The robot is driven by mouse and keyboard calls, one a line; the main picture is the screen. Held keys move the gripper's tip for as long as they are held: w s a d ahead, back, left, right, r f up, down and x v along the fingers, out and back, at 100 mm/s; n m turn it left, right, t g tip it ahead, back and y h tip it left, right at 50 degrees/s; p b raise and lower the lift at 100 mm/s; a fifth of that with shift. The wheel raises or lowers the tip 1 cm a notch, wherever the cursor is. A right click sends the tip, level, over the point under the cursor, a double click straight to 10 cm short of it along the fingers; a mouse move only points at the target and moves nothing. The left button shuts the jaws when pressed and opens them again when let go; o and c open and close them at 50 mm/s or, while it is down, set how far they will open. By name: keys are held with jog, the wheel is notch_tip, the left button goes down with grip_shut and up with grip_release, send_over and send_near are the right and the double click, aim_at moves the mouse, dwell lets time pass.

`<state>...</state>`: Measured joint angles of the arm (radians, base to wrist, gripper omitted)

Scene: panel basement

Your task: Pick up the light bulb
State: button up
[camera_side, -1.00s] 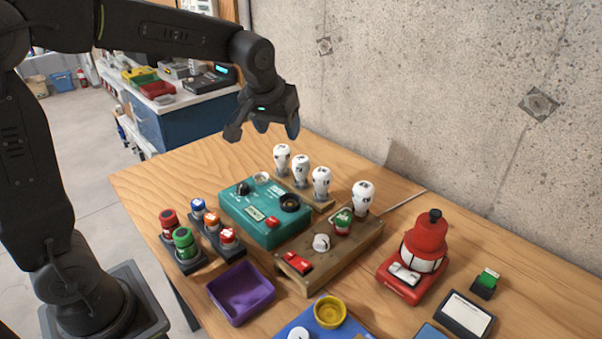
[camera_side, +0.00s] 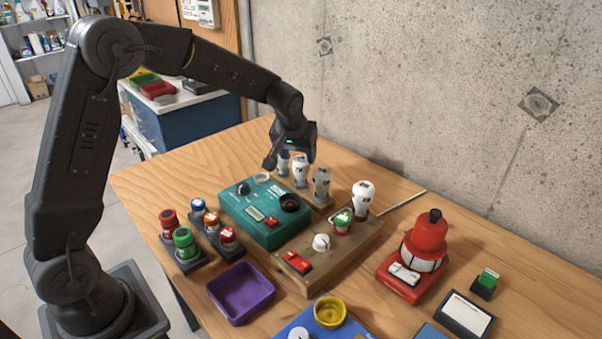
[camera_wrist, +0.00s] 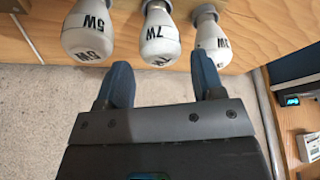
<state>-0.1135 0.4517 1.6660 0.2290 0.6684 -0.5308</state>
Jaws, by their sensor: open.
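Three white light bulbs stand in a row on a small wooden rack at the back of the table; the middle one (camera_side: 301,172) and the right one (camera_side: 321,184) show clearly, the left one partly behind my gripper. My gripper (camera_side: 290,161) is open and empty, low at the row. In the wrist view its fingertips (camera_wrist: 160,68) lie either side of the 7W bulb's lower end, not clearly touching it.
Another white bulb (camera_side: 363,196) stands on a wooden board (camera_side: 298,275) in front. A teal box (camera_side: 250,232), a purple tray (camera_side: 262,290) and a red lamp (camera_side: 428,238) stand nearby. The concrete wall (camera_side: 440,90) rises close behind.

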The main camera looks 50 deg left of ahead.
aim_at(300, 159)
jog(key=shift+x, duration=2.35)
jog(key=shift+w, duration=0.2)
jog(key=shift+r, duration=0.1)
jog(key=c, duration=0.7)
